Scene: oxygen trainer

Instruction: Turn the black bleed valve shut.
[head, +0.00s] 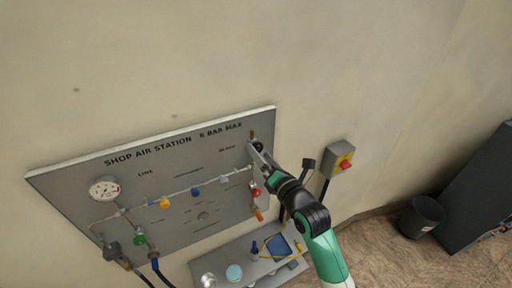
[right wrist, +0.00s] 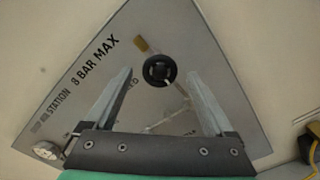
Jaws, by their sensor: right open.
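The black bleed valve (right wrist: 160,70) is a round knob near the upper corner of the grey panel (right wrist: 210,50), seen face-on in the right wrist view. A brass-coloured fitting (right wrist: 143,45) sticks out beside it. My right gripper (right wrist: 162,85) is open, its two fingers on either side of the knob in that view and apart from it. In the head view my right gripper (head: 252,147) is at the panel's right end, close to the dark knob (head: 259,147), which it partly covers. Whether it touches the knob cannot be told there. My left gripper is not in view.
The panel carries a gauge (head: 104,188), a green knob (head: 140,239), a yellow knob (head: 165,203), a blue knob (head: 196,192) and a red knob (head: 255,192). A switch box (head: 338,162) is on the wall to the right. A shelf (head: 212,262) below holds several small items.

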